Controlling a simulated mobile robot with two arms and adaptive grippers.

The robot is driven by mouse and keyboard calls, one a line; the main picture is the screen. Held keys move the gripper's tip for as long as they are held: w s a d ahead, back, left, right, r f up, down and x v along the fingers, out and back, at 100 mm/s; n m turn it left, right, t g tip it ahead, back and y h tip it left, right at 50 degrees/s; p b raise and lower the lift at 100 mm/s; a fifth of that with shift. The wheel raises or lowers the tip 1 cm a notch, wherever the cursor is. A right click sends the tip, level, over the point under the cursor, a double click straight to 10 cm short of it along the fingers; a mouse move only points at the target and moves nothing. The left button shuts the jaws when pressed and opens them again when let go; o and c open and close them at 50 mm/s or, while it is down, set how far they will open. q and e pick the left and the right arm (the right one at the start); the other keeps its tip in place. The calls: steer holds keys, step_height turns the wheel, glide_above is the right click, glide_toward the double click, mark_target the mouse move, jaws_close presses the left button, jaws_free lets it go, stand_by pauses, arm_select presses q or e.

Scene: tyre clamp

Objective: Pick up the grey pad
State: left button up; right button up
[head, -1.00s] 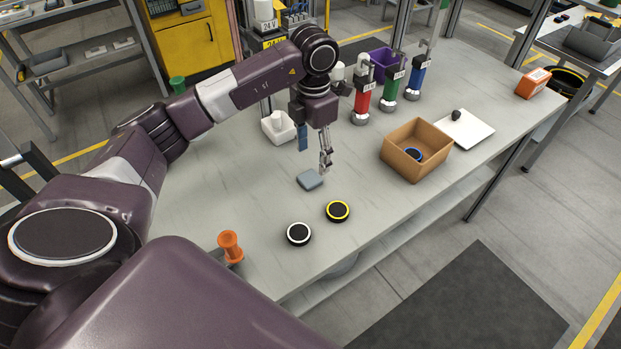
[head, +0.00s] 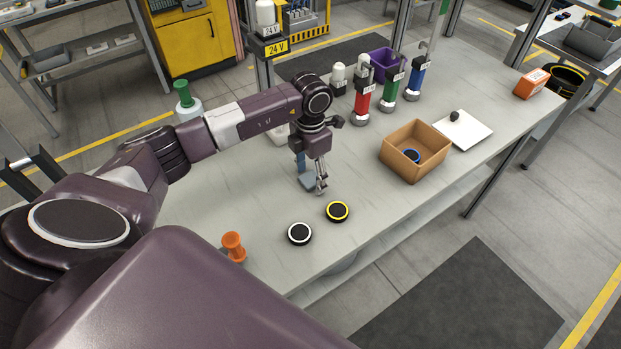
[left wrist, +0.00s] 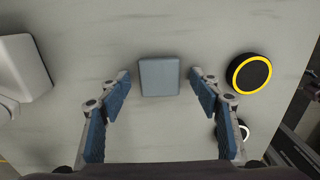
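The grey pad (left wrist: 159,76) is a small rounded square lying on the table, in the upper middle of the left wrist view. In the head view the pad (head: 307,181) is partly hidden behind my left gripper (head: 313,184). In the left wrist view my left gripper (left wrist: 159,84) is open, with one blue-lined finger to each side of the pad's lower half and a gap on both sides. I cannot tell the exact height of the fingertips over the table. My right gripper is not in view.
A yellow-ringed puck (head: 337,211) and a white-ringed puck (head: 299,233) lie near the pad. An orange spool-shaped piece (head: 233,246) stands at the front left. Red (head: 362,95), green (head: 388,92) and blue (head: 414,80) cylinders stand behind.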

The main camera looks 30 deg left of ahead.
arm_select(q)
steer(key=c, duration=0.8)
steer(key=shift+c, duration=0.6)
steer(key=shift+r, duration=0.15)
